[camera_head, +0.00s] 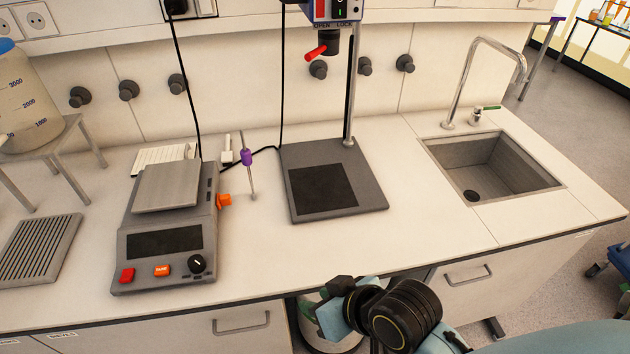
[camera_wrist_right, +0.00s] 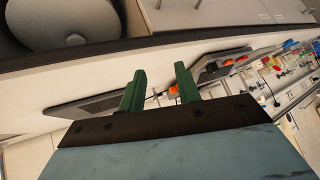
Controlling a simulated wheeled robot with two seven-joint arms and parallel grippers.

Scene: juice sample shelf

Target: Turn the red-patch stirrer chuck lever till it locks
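The overhead stirrer (camera_head: 338,11) hangs on its stand at the top of the head view, cut off by the frame edge. Its dark chuck (camera_head: 330,42) carries a red lever (camera_head: 316,52) pointing left and slightly down, under the words OPEN and LOCK. A red patch shows on the housing. My right arm is low in front of the bench, away from the lever; its fingertips are not clear there. In the right wrist view my right gripper (camera_wrist_right: 160,90) has two green fingers apart with nothing between them. My left gripper is not in view.
The stirrer's base plate (camera_head: 367,190) stands on the bench. A sink (camera_head: 490,167) with a tap is at the right. Bare worktop (camera_head: 420,205) lies between the plate and sink.

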